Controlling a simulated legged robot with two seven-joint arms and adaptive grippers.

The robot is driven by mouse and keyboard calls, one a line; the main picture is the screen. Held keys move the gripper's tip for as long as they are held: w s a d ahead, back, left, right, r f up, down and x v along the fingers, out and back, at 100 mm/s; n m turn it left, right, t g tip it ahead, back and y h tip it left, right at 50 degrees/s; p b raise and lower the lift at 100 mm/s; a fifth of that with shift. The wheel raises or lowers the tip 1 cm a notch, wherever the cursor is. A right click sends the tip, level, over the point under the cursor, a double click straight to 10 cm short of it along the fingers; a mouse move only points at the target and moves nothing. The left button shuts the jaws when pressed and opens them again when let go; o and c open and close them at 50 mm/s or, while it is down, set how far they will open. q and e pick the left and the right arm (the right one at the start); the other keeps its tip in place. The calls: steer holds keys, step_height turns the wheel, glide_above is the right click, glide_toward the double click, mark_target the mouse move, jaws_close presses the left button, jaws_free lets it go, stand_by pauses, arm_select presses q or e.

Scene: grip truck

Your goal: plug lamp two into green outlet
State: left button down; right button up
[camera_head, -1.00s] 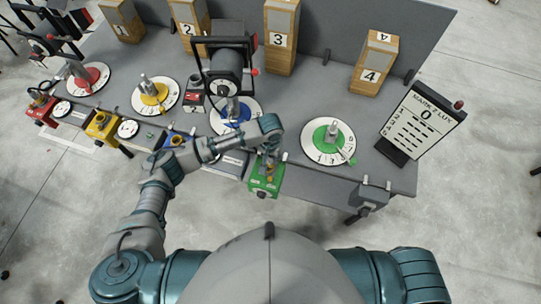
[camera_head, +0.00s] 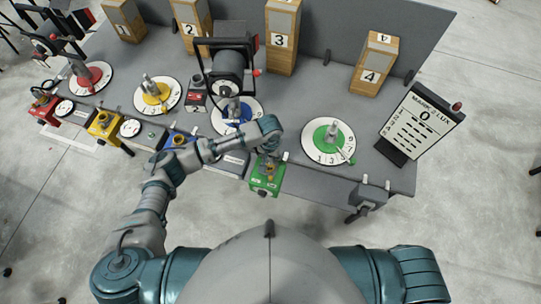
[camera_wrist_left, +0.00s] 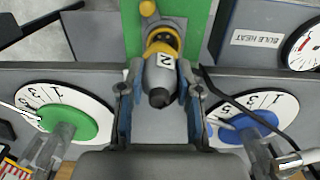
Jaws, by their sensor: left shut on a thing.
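The green outlet (camera_head: 266,186) is a box on the table's front edge, and its green face also shows at the top of the left wrist view (camera_wrist_left: 197,22). My left gripper (camera_head: 268,157) is above this box. In the left wrist view my left gripper (camera_wrist_left: 160,98) is shut on a grey plug (camera_wrist_left: 160,72) marked 2. The plug's far end points at a yellow ring on the green outlet and overlaps it in the picture. I cannot tell whether the plug is seated in it. My right gripper is not in view.
The green dial (camera_head: 328,141) is right of the outlet, the blue dial (camera_head: 222,121) to its upper left. A black lamp (camera_head: 226,66) stands behind the blue dial. A dark cable (camera_wrist_left: 230,99) runs beside the plug. A score board (camera_head: 421,122) stands at the right.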

mark_target(270, 161)
arm_select(q)
steer(key=shift+a, duration=0.1)
stand_by(0.3)
steer(key=shift+f, duration=1.6)
steer(key=c, duration=0.7)
jaws_free()
steer(key=o, duration=0.3)
steer(key=shift+r, duration=0.1)
steer(key=shift+r+p, duration=2.4)
steer(key=shift+p, duration=0.55)
